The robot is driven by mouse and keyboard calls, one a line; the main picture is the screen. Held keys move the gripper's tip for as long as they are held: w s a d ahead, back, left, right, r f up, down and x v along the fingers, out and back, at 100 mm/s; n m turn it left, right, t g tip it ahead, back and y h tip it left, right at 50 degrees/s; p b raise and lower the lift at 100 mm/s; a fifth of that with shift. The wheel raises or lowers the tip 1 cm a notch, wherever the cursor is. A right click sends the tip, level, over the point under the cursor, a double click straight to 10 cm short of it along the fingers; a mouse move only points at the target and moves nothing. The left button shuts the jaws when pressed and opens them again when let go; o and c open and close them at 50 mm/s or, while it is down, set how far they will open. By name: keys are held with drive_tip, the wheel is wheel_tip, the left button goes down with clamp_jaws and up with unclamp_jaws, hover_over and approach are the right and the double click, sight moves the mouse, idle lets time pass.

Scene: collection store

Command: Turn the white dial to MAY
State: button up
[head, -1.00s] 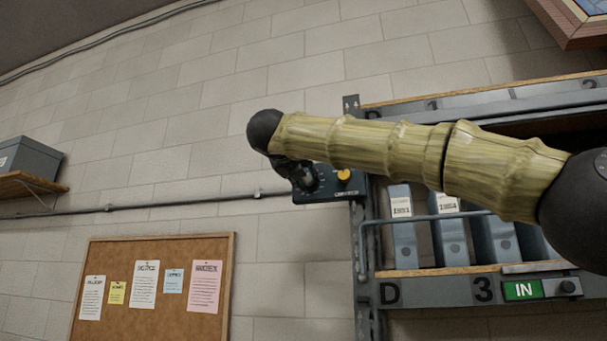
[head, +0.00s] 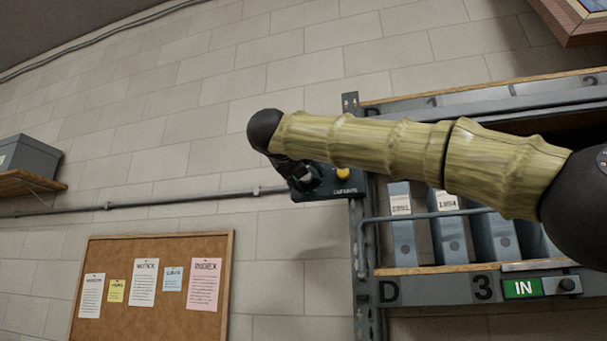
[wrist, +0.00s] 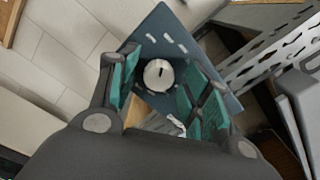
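The white dial (wrist: 158,74) sits on a dark blue-grey panel (wrist: 163,22) in the wrist view, with a dark pointer mark on its face and pale marks around it. The marks are too small to read. My gripper (wrist: 160,84) is open, with one teal-padded finger on each side of the dial and a gap to it on both sides. In the head view my gripper (head: 300,174) is in front of the control box (head: 318,195), partly hidden under my arm. The dial is mostly hidden there. A yellow knob (head: 343,174) shows on the box's right.
A metal shelf rack (head: 365,270) with blue binders (head: 402,232) stands right of the box. A cork board (head: 155,318) hangs lower left. A conduit (head: 170,201) runs along the wall to the box.

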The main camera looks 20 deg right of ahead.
drive_tip(key=shift+a, duration=0.15)
drive_tip(key=v, duration=1.2)
drive_tip(key=w+d+n+p, duration=0.2)
drive_tip(key=w+n+p, duration=0.1)
drive_tip(key=n, duration=0.3)
drive_tip(key=w+d+n+g+h+p, duration=0.1)
drive_tip(key=w+d+n+p, duration=0.1)
drive_tip(key=n, duration=0.4)
drive_tip(key=w+d+n+p, duration=0.2)
drive_tip(key=w+n+p, duration=0.2)
drive_tip(key=n, duration=0.3)
drive_tip(key=shift+w+d+h, duration=0.25)
drive_tip(key=shift+w+h, duration=0.15)
drive_tip(key=shift+w, duration=0.15)
